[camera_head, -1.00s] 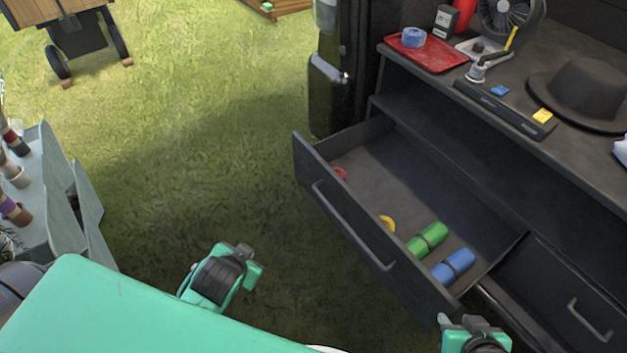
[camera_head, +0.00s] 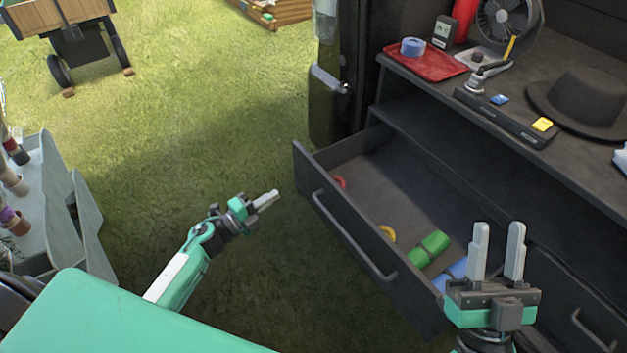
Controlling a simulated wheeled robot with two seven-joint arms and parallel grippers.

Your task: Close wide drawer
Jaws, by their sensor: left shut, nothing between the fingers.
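The wide drawer (camera_head: 339,225) is dark, with a long bar handle (camera_head: 352,236) on its front, and it stands pulled out of the dark cabinet. Inside lie a green roll (camera_head: 428,249), a blue roll (camera_head: 456,269), a yellow curved item (camera_head: 387,234) and a red item (camera_head: 340,182). My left gripper (camera_head: 268,199) is shut and empty over the grass, left of the drawer front and apart from it. My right gripper (camera_head: 497,252) is open and empty, fingers upward in the picture, in front of the drawer's right end, partly hiding the blue roll.
A narrower closed drawer (camera_head: 572,300) with its own handle is at the right. The cabinet top holds a red tray (camera_head: 427,62), a fan (camera_head: 508,24) and a black hat (camera_head: 588,98). A grey plant shelf (camera_head: 60,190) stands at the left.

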